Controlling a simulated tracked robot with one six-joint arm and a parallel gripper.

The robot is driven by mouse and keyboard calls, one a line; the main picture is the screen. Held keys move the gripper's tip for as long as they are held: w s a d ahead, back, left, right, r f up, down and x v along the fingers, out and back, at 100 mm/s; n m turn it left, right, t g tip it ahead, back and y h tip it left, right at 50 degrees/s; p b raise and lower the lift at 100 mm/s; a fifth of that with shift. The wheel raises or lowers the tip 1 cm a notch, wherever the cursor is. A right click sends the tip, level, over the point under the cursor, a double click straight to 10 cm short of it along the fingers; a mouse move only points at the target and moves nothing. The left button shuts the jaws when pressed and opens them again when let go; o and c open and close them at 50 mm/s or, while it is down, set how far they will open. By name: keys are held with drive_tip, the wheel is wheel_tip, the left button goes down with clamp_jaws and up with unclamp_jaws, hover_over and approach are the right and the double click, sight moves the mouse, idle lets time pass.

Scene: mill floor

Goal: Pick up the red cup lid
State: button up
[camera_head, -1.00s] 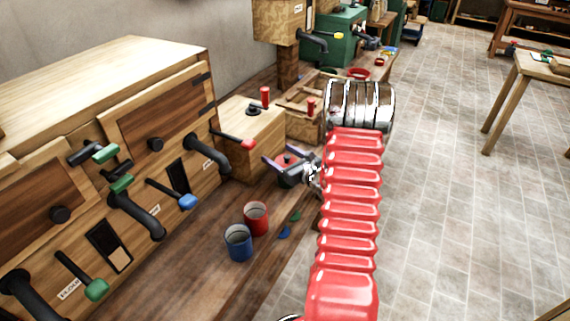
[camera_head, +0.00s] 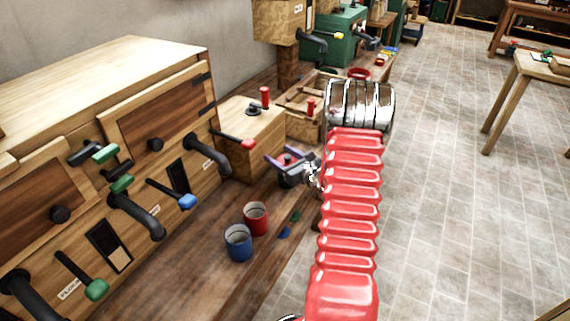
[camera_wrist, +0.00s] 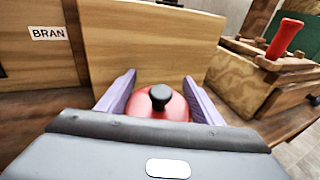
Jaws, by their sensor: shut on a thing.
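The red cup lid (camera_wrist: 150,104) is round with a black knob on top. In the wrist view it sits between the two purple fingers of my gripper (camera_wrist: 160,100), which are shut on it from both sides. In the head view my gripper (camera_head: 285,158) is in front of a wooden box, with the red lid (camera_head: 290,160) partly hidden between the fingers. Whether the lid touches the bench or hangs just above it, I cannot tell. A red cup (camera_head: 256,218) and a blue cup (camera_head: 238,243) stand open on the bench, nearer than my gripper.
A blue lid (camera_head: 285,232) and a green lid (camera_head: 295,216) lie near the bench's front edge. The wooden box (camera_head: 250,138) stands right behind my gripper. A large wooden cabinet (camera_head: 95,165) with levers and pipes lines the left. The tiled floor is open to the right.

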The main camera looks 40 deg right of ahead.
drive_tip(key=shift+c, duration=0.7)
drive_tip(key=shift+r, duration=0.1)
wheel_tip(320, 180, up, 18)
idle(0.8)
